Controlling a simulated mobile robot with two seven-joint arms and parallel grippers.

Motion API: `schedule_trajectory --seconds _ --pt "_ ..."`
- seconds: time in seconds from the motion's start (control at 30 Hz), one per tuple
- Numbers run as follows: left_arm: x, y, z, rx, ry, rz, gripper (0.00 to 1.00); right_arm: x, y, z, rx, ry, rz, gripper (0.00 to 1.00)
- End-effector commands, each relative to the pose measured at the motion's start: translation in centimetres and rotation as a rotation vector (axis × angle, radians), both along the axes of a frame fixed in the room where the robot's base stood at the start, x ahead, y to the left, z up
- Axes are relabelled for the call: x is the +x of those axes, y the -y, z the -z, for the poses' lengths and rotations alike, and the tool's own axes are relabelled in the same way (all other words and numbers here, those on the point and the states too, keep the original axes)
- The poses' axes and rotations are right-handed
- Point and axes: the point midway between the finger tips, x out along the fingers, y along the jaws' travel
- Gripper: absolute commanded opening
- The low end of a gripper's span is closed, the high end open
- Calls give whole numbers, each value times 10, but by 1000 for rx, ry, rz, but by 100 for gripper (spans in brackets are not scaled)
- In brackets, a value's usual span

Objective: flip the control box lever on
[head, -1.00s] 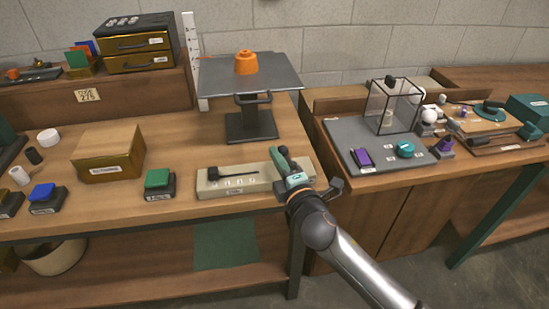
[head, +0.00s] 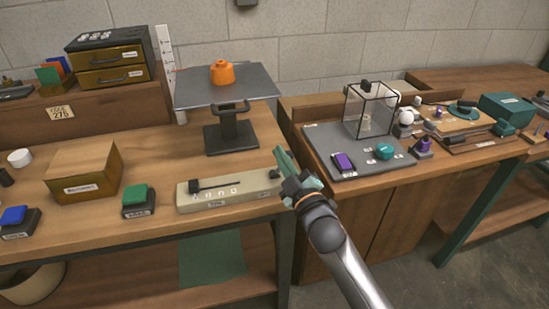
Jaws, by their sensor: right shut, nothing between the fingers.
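The control box (head: 250,192) is a long, low beige box on the front of the left workbench. Its black lever (head: 213,185) lies nearly flat along the top, with a black block at its left end and a thin rod reaching right. Small white marks sit along the box in front of the rod. My right gripper (head: 283,160) has green fingers and is shut and empty. It is at the right end of the box, apart from the lever, and hides part of that end. My left gripper is out of view.
A metal stand (head: 232,138) carrying an orange part (head: 222,72) rises behind the box. A green button (head: 138,197) and a cardboard-coloured box (head: 85,172) stand to the left. A grey mat (head: 330,150) with a clear case (head: 368,110) lies to the right.

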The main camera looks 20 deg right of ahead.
Motion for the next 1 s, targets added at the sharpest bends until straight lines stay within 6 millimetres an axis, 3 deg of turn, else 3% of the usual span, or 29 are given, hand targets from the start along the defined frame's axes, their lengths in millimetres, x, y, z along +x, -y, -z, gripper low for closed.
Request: schedule_trajectory --seconds 0.33,1.0 --pt "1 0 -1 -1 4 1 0 0 8 2 119 1 -1 0" --pt "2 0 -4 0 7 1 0 1 10 -1 133 1 -1 0"
